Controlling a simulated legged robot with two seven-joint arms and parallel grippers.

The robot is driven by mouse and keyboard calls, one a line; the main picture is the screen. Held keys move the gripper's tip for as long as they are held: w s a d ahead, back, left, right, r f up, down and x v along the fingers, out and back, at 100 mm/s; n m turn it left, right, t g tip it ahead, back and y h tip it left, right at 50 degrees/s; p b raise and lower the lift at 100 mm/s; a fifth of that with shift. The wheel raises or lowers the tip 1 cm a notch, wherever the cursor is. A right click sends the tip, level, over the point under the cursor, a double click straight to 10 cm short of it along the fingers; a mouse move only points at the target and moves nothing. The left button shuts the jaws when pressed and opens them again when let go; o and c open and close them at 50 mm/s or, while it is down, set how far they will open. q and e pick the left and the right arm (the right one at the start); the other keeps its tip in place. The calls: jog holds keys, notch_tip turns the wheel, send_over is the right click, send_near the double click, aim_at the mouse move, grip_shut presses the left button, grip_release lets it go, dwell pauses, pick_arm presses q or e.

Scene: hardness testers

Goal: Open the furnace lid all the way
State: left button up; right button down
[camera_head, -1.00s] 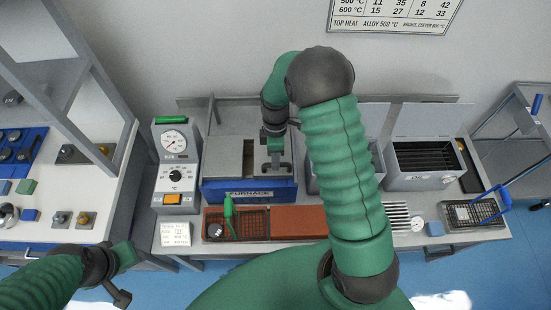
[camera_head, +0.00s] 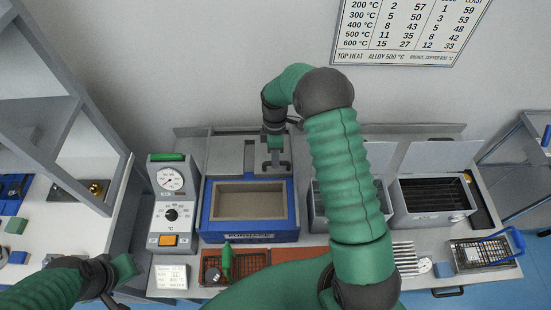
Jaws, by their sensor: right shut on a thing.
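The blue furnace (camera_head: 212,220) stands on the bench left of centre. Its rectangular chamber opening faces up and is uncovered, with a tan lining. The grey lid (camera_head: 224,155) lies behind the opening, toward the wall. My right gripper (camera_head: 277,167) is shut at the lid's right part, apparently on its handle, which is largely hidden by the jaws. My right arm crosses the middle of the view. My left gripper (camera_head: 122,272) is at the lower left, away from the furnace; its jaws do not show clearly.
A controller with a dial (camera_head: 172,180) stands left of the furnace. Grey open-lidded tanks (camera_head: 430,198) stand to the right, one partly hidden by my arm. A brown tray (camera_head: 285,256) with a green-handled tool lies in front. The bench's back rail is close behind the lid.

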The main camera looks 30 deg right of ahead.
jog(key=c, duration=1.4)
grip_release()
jog(key=shift+w, duration=0.1)
jog(key=shift+o, duration=0.2)
notch_tip(320, 180, up, 16)
jog(key=w+d, duration=0.2)
jog(key=w, duration=0.1)
jog(key=shift+r+b, duration=0.15)
jog(key=shift+b, duration=0.25)
jog(key=shift+a, duration=0.1)
jog(key=s+a+f+m+t, duration=0.2)
jog(key=s+a+m, duration=0.3)
jog(key=s, duration=0.4)
jog(key=s+a+f+m+t+h, duration=0.1)
jog(key=s+a+f+m, duration=0.3)
jog(key=s, duration=0.5)
jog(key=a+m+t, duration=0.1)
jog(key=a+m, duration=0.1)
jog(key=a, duration=0.1)
jog(key=shift+m, duration=0.3)
